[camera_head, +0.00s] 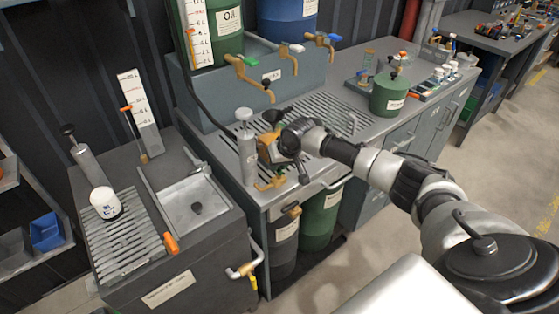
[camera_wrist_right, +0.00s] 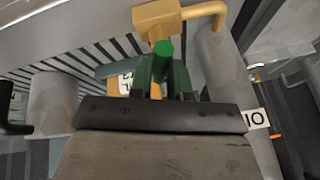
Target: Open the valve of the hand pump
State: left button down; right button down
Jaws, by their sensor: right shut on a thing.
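The hand pump (camera_head: 248,155) is an upright grey cylinder with a pale knob on top. It stands at the left end of the grey slatted counter. My right gripper (camera_head: 268,153) is close against its right side. In the right wrist view, my right gripper (camera_wrist_right: 163,82) is shut on a small green valve handle (camera_wrist_right: 162,48). Above the handle is a brass valve body (camera_wrist_right: 158,18), with a bent pipe running toward a grey cylinder (camera_wrist_right: 213,75). In the head view, my gripper hides the valve handle. My left gripper is not in view.
A brass spout (camera_head: 271,184) sits low by the counter's front edge. Brass taps (camera_head: 247,72) project above the counter from the oil tanks. The floor at the right is clear.

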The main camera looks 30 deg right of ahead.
jog(key=shift+a+n+y, duration=0.2)
jog(key=shift+n+y, duration=0.4)
jog(key=shift+n, duration=0.9)
jog(key=shift+g, duration=0.3)
jog(key=c, duration=1.1)
grip_release()
jog(key=b+v, duration=0.1)
jog(key=v, duration=0.9)
jog(key=shift+s+d+r, duration=0.1)
jog(key=shift+d+r, duration=0.05)
jog(key=shift+r, duration=0.15)
